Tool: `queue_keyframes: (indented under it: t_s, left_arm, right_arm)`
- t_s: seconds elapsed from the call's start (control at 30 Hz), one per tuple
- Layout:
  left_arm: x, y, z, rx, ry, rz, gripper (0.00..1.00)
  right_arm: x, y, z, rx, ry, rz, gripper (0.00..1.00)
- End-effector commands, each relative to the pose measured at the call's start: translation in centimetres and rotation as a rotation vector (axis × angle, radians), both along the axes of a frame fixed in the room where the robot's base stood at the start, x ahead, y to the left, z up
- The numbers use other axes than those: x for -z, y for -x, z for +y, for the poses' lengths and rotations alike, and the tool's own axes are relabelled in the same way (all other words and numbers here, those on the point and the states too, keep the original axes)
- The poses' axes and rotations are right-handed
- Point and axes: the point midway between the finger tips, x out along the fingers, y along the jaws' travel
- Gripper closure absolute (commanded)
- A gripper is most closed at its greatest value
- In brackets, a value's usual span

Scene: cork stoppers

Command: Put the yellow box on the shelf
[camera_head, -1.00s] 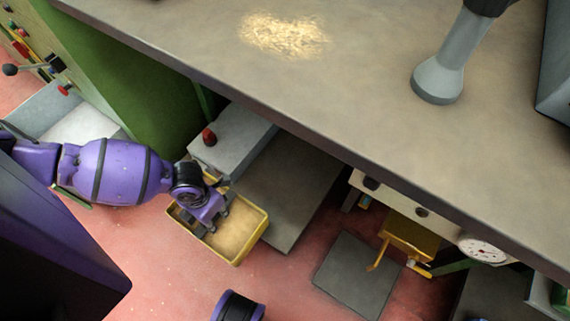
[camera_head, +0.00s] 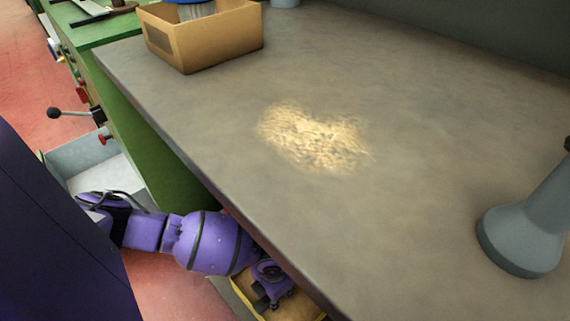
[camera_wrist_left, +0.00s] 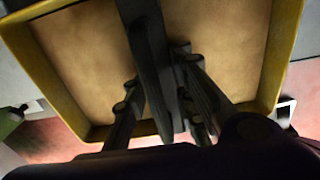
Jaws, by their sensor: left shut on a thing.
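The yellow box (camera_head: 249,292) is an open tray with a tan inside, low at the bottom of the head view and partly hidden by my arm and the table edge. My left gripper (camera_head: 272,291) is over it, shut on it. In the left wrist view the yellow box (camera_wrist_left: 63,87) fills most of the picture, with the dark fingers of my left gripper (camera_wrist_left: 165,110) across its inside. Which part of the box lies between the fingers is hard to tell. My right gripper is not in view. I cannot identify the shelf.
A grey table top (camera_head: 420,150) fills much of the head view, its near edge close beside my left arm. It bears wood shavings (camera_head: 315,137), a tan bin (camera_head: 205,42) and a grey conical stand (camera_head: 520,235). A grey tray (camera_head: 95,160) is at left.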

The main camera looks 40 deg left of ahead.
Motion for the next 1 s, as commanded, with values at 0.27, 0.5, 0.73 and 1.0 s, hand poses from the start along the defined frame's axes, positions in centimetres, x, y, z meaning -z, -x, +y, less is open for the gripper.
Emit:
queue_keyframes:
  t_s: [0.27,0.5,0.73,1.0]
  left_arm:
    - [1.8,-1.3,-1.0,-0.001,0.001,-0.003,1.00]
    - [5.2,-1.5,-1.2,-0.001,0.000,0.001,1.00]
    - [5.1,-1.6,-1.2,0.000,0.000,-0.003,1.00]
    - [5.4,-1.5,-1.2,0.000,-0.001,-0.002,0.62]
  right_arm:
    - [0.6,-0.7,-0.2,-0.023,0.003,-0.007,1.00]
    - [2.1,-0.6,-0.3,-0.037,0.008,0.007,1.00]
    - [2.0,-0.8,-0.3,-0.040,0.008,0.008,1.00]
    - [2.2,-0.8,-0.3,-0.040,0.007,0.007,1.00]
